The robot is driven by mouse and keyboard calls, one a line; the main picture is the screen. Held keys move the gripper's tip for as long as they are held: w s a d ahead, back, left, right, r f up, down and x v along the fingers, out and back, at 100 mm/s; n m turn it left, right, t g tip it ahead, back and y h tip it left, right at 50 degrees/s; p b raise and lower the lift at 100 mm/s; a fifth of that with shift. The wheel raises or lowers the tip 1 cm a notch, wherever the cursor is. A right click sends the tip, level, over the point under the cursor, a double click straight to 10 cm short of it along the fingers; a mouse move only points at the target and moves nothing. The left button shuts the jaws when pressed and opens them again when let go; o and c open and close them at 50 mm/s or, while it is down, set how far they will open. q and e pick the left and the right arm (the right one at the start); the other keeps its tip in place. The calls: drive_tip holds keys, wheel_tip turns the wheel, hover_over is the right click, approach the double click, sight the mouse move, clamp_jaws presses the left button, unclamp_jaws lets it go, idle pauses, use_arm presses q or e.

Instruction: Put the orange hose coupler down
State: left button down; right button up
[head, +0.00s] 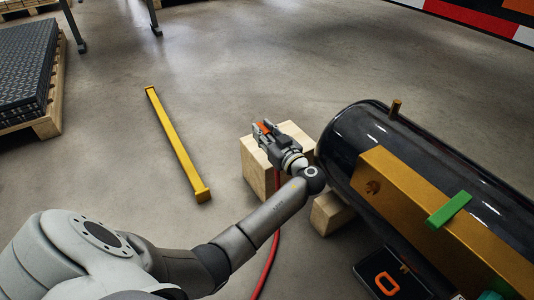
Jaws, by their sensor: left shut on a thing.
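The orange hose coupler (263,127) is between the fingers of my left gripper (264,130), which is shut on it. Only a small orange part of the coupler shows; the fingers hide the rest. The gripper is over a pale wooden block (257,170), near its top left edge. I cannot tell whether the coupler touches the block. A red hose (269,262) runs down past the block and under my left arm to the floor. My right gripper is not in view.
A black tank (345,140) with a yellow beam (400,190) and a green piece (448,209) lies at the right, by another wooden block (330,214). A yellow bar (176,143) lies on the floor at left. A pallet (48,122) stands far left. Floor between is clear.

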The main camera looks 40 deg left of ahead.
use_arm(q)
drive_tip(key=w+f+b, duration=0.1)
drive_tip(key=w+a+f+b, duration=0.1)
drive_tip(key=f, duration=0.1)
drive_tip(key=w+f+b, duration=0.1)
drive_tip(key=f, duration=0.1)
drive_tip(key=shift+w+a, duration=0.1)
drive_tip(key=shift+a, duration=0.25)
drive_tip(key=f+b, duration=0.3)
drive_tip(key=b, duration=0.1)
drive_tip(key=shift+w+a+f, duration=0.1)
drive_tip(key=shift+w+f, duration=0.15)
drive_tip(key=shift+f, duration=0.05)
drive_tip(key=shift+r, duration=0.1)
drive_tip(key=shift+f, duration=0.3)
